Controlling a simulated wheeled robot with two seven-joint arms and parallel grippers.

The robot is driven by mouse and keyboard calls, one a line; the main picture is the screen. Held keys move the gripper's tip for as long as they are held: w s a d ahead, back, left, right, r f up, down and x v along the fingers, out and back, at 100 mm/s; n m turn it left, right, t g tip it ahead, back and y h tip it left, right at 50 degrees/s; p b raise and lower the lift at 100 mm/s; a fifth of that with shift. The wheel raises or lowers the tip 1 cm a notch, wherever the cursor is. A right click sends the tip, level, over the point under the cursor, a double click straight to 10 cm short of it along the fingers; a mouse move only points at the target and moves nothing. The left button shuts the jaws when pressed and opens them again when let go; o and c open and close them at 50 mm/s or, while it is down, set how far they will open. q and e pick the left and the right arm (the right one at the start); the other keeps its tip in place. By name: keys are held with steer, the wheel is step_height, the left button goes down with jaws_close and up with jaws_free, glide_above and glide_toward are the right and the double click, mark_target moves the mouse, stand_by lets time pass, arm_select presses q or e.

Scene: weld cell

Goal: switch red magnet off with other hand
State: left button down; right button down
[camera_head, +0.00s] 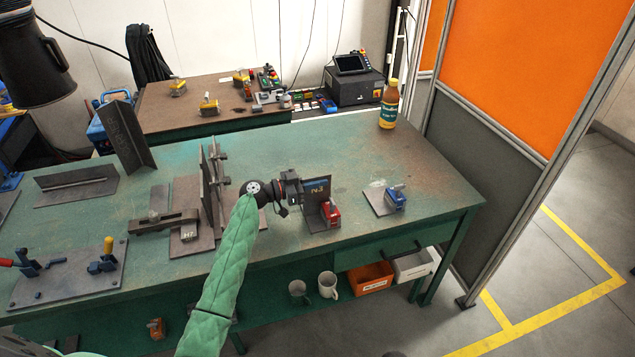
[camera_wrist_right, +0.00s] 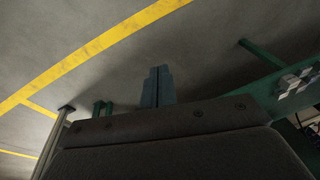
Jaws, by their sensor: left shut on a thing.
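The red magnet (camera_head: 330,213) sits on a small steel base plate (camera_head: 313,222) near the front edge of the green workbench in the head view. An upright dark plate marked N3 (camera_head: 318,187) stands just behind and beside it. My left gripper (camera_head: 302,188) is shut on the N3 plate from its left side; its fingertips are partly hidden. My right gripper (camera_wrist_right: 158,88) shows only in the right wrist view, its fingers together with nothing between them, above the floor. It is away from the red magnet.
A blue magnet (camera_head: 396,198) on a plate stands right of the red one. A bottle (camera_head: 389,104) stands at the bench's far corner. Upright clamped plates (camera_head: 212,185) stand left of my left gripper. An orange partition (camera_head: 520,70) rises beyond the bench's right end.

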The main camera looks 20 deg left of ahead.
steer(key=w+a+r+n+g+y, duration=0.1)
steer(key=w+a+r+n, duration=0.3)
steer(key=w+a+r, duration=0.95)
steer(key=w+a+r+n, duration=0.1)
steer(key=w+a+r, duration=0.2)
steer(key=r, duration=0.6)
steer(key=w+a+r+n, duration=0.2)
steer(key=w+a+r, duration=0.2)
steer(key=r, duration=0.5)
steer(key=w+a+r+n, duration=0.2)
steer(key=w+a+r, duration=0.1)
steer(key=r, duration=0.7)
steer(key=shift+w+a+h, duration=0.25)
steer(key=shift+a+h, duration=0.05)
steer(key=w+d+r+h, duration=0.3)
steer(key=w+r, duration=0.5)
steer(key=r, duration=0.3)
steer(key=shift+m, duration=0.4)
steer(key=shift+s+d+f, duration=0.1)
steer(key=shift+f, duration=2.45)
steer(key=shift+s+d+f, duration=0.1)
steer(key=shift+f, duration=2.45)
